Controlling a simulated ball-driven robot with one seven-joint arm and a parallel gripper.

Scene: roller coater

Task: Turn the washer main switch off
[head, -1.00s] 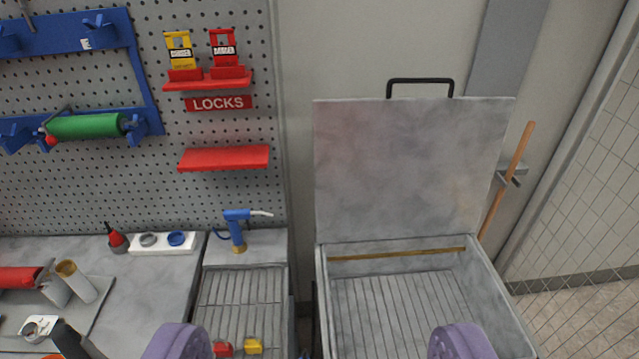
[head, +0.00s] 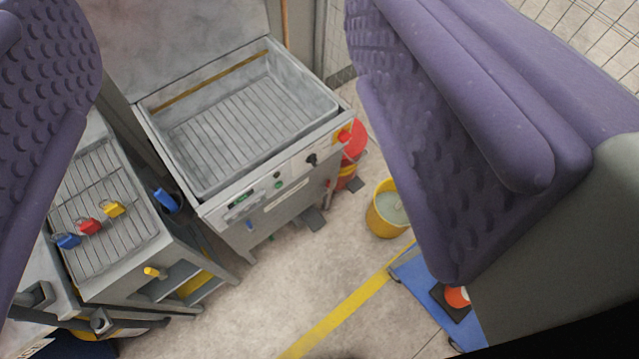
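The washer (head: 205,208) is a grey metal tub with a slatted floor, and its lid stands raised at the back. Its sloped front panel carries a small display (head: 240,198), small buttons, and a black rotary knob (head: 311,159), likely the main switch. The knob's exact position is too small to read. My gripper (head: 270,150) shows as two wide-apart purple padded fingers, one at the left edge and one at the right. It is open, with nothing between the pads, and appears well short of the panel.
A bench with a wire rack (head: 98,220) holding blue, red and yellow padlocks stands left of the washer. Floor in front (head: 270,285) is clear, with a yellow line.

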